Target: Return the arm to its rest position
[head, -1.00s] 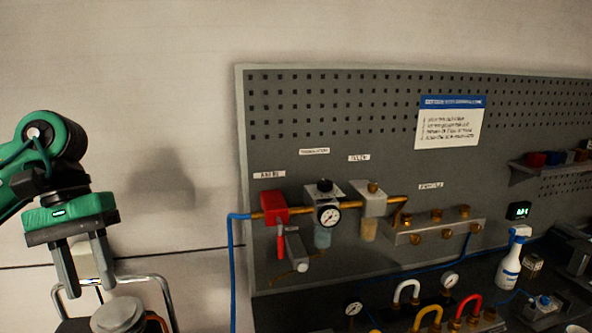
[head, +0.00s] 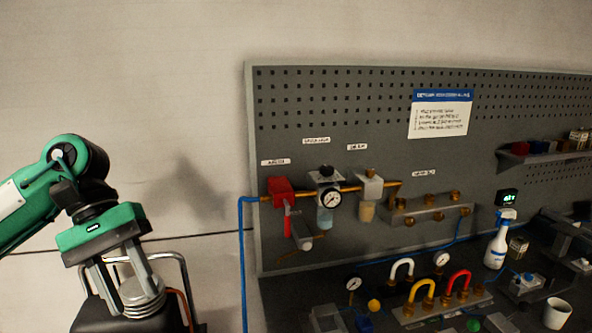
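My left arm, green and white, comes in from the left edge. Its gripper (head: 128,288) hangs at the lower left with the fingers pointing down and a clear gap between them. I see nothing held in it. A silvery round part (head: 145,300) shows behind the fingers; whether they touch it cannot be told. The gripper is well to the left of the pegboard (head: 350,100). My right arm and gripper are out of view.
The board carries a red valve (head: 280,190), a gauge (head: 331,198) and a brass-fitted manifold (head: 430,208). A blue hose (head: 242,260) runs down its left side. The bench holds a spray bottle (head: 499,240), a white cup (head: 557,313) and coloured hose loops (head: 421,292). Bare wall lies above the arm.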

